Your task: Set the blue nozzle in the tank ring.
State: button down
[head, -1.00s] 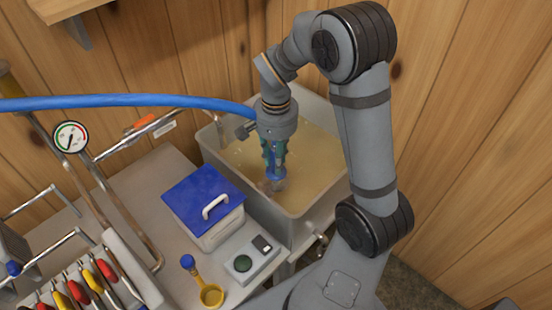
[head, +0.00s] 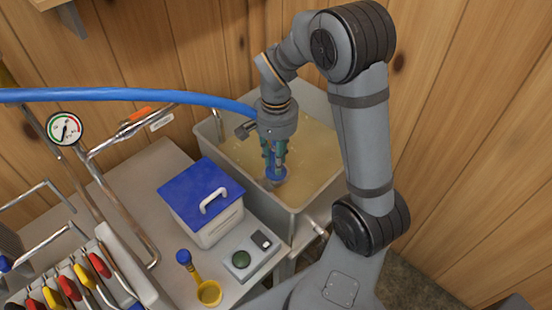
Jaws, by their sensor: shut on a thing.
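My gripper (head: 274,172) points down over the front part of the tank and is shut on the blue nozzle (head: 276,174). The blue hose (head: 130,97) comes in from the left and reaches the gripper's wrist. The grey tank (head: 293,225) holds a cloudy tan liquid (head: 312,150). The nozzle's lower end is close to the tank's near inner wall. I cannot make out the tank ring; the gripper and nozzle may hide it. I cannot tell whether the nozzle touches anything below.
A white box with a blue lid (head: 200,195) stands left of the tank.

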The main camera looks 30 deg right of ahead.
jog(key=c, duration=1.4)
grip_release()
jog(key=shift+o, duration=0.9)
jog(key=o, duration=0.5)
jog(key=shift+r, duration=0.1)
jog(key=shift+r+p, duration=3.15)
jog(key=shift+r, duration=0.75)
